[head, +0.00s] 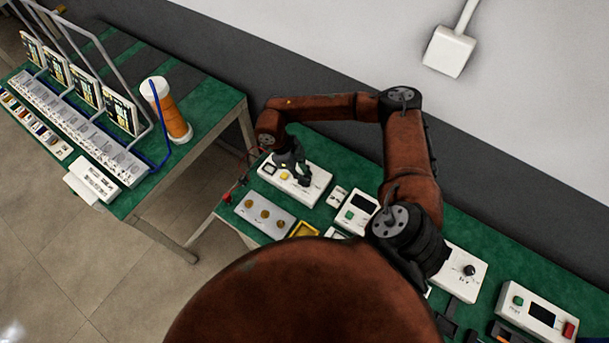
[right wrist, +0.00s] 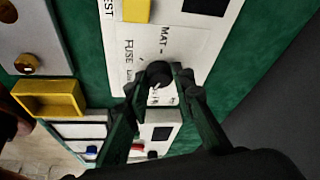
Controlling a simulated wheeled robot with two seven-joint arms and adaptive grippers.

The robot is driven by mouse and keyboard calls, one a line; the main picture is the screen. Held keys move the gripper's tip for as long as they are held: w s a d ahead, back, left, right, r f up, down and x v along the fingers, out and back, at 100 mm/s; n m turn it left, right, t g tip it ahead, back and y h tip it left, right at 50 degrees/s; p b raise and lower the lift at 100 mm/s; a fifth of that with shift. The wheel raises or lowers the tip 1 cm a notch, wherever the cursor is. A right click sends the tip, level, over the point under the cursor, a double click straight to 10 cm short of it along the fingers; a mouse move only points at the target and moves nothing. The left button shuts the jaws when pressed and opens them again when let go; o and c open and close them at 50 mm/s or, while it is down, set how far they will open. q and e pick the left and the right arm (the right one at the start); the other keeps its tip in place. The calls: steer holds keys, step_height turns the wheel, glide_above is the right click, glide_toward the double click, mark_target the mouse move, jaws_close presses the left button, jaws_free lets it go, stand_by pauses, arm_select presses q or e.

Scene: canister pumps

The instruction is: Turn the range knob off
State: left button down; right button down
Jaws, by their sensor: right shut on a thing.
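A white tester box (head: 313,188) stands on the green bench, with a yellow part and a small dark window on its face. Its round black range knob (right wrist: 158,73) shows in the right wrist view, beside printing that reads "MAT" and "FUSE". My right gripper (head: 300,173) reaches down over this box, and its dark fingers also show in the right wrist view (right wrist: 159,82). The fingers are shut on the knob, one on each side of it. The knob's pointer and scale are too small to read. My left gripper is out of view.
A grey panel with brass knobs (head: 264,216) and a yellow tray (head: 304,230) lie close in front of the box. More white instruments (head: 537,312) stand along the bench to the right. A second table with an orange cylinder (head: 172,115) is at the left, across a gap.

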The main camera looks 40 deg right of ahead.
steer(key=shift+s+n+t+h+b, duration=0.1)
steer(key=shift+n+t+h+b, duration=0.25)
steer(key=shift+n, duration=0.8)
steer(key=shift+n+t+h+b, duration=0.25)
steer(key=shift+n+t, duration=0.1)
steer(key=shift+n, duration=0.8)
steer(key=c, duration=1.7)
jaws_free()
steer(key=shift+o, duration=0.2)
steer(key=v, duration=1.2)
